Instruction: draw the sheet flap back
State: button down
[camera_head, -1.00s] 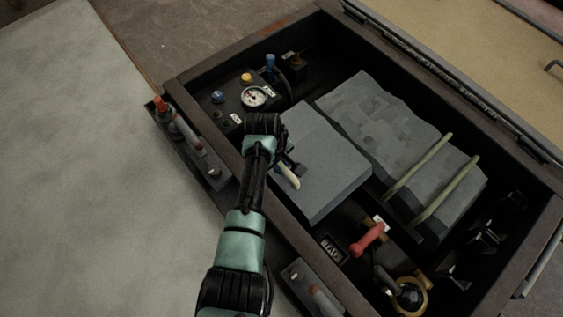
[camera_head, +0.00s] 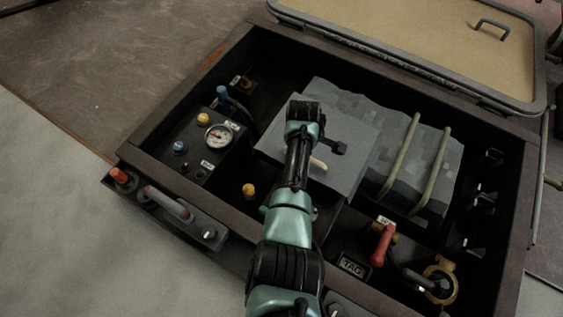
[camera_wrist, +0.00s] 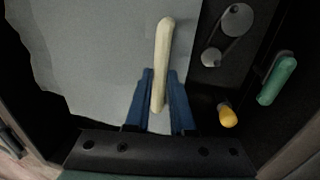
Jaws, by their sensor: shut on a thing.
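The sheet flap (camera_head: 275,147) is a flat grey panel inside the dark open box, partly over the grey blocks. It fills the left of the wrist view (camera_wrist: 90,65). A cream bar-shaped pull (camera_wrist: 164,45) stands on it and also shows in the head view (camera_head: 318,164). My gripper (camera_wrist: 160,85) has its blue fingers on both sides of the pull and is shut on it. My arm hides part of the flap in the head view.
Left of the flap are a gauge (camera_head: 219,137), knobs and a yellow knob (camera_head: 249,190). Grey blocks (camera_head: 435,160) under two straps lie to the right. A red handle (camera_head: 382,244) stands near the front right. The box rim (camera_head: 205,225) surrounds all this.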

jog(key=w+d+b, duration=0.2)
jog(key=b, duration=0.1)
jog(key=w+b, duration=0.1)
jog(key=w, duration=0.1)
jog(key=shift+w+d+f, duration=0.1)
jog(key=shift+d+f, duration=0.15)
jog(key=shift+d, duration=0.15)
jog(key=shift+w+d+r+b, duration=0.2)
jog(key=shift+w+d+b, duration=0.35)
jog(key=shift+b, duration=0.45)
jog(key=shift+w+a, duration=0.1)
jog(key=c, duration=0.8)
grip_release()
jog(key=shift+o, duration=0.2)
jog(key=shift+r, duration=0.1)
notch_tip(320, 180, up, 13)
jog(key=s+a+p, duration=0.1)
jog(key=s+p, duration=0.1)
jog(key=p, duration=1)
jog(key=shift+a+f+p, duration=0.2)
jog(key=shift+p, duration=0.2)
